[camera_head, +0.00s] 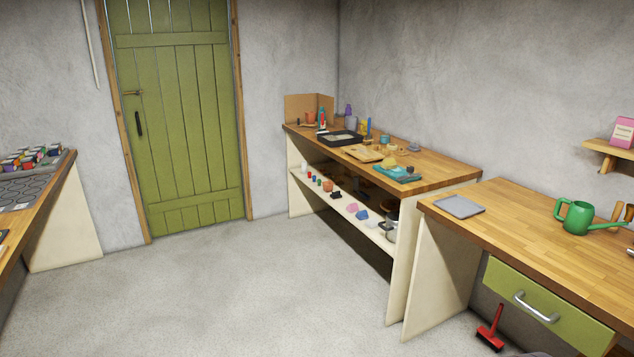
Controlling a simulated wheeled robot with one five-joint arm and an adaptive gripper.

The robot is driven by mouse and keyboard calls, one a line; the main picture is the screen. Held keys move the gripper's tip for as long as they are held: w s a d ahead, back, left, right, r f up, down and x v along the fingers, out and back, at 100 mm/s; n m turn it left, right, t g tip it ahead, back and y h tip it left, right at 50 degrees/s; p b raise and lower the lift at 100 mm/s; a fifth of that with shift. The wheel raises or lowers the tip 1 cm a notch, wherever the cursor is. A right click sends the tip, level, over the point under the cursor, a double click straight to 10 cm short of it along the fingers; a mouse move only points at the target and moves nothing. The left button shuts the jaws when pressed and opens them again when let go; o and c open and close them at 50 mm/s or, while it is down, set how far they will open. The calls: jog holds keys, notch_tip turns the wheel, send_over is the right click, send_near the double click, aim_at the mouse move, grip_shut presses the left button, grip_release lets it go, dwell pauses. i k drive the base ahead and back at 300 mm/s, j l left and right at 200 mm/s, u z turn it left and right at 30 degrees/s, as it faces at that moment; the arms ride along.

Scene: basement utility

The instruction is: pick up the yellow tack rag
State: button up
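A small crumpled yellow thing, which looks like the yellow tack rag (389,162), lies on the far wooden workbench (440,165). It is just behind a teal item (398,174) near the bench's front edge. It is small in this view, and I cannot tell if the two touch. My gripper is not in view.
A wooden board (361,153) and a black tray (341,138) lie farther back on that bench. A nearer bench with a green watering can (575,217) stands at right. A red brush (491,328) is on the floor below it. The middle floor (230,285) is clear.

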aim_at(387, 164)
jog(key=i, duration=3.85)
jog(key=i+l+u, duration=0.15)
jog(key=i, duration=0.9)
